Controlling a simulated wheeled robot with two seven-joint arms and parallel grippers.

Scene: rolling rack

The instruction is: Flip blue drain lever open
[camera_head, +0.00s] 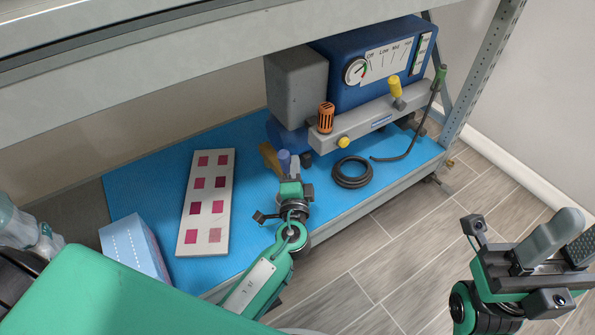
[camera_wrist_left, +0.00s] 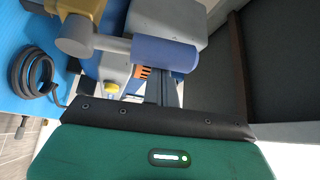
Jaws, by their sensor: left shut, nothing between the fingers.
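The drain lever's blue handle (camera_head: 284,161) stands at the front left of the blue machine, beside a brass-coloured valve body (camera_head: 270,158). In the left wrist view the blue handle (camera_wrist_left: 165,54) lies across the picture, joined to a grey pivot (camera_wrist_left: 75,36) by a grey stem. My left gripper (camera_head: 294,163) is shut and empty, right beside the handle. I cannot tell whether the fingers touch it. In the left wrist view the handle partly hides what lies behind it. My right gripper (camera_head: 567,238) is open and empty at the far right, over the floor.
The blue machine (camera_head: 345,65) has a grey front bar with an orange knob (camera_head: 326,117) and yellow knobs (camera_head: 395,86). A coiled black hose (camera_head: 351,172) lies on the blue mat (camera_head: 330,205). A sample board (camera_head: 207,200) and a blue-white box (camera_head: 134,247) are left. The upper shelf (camera_head: 200,60) overhangs.

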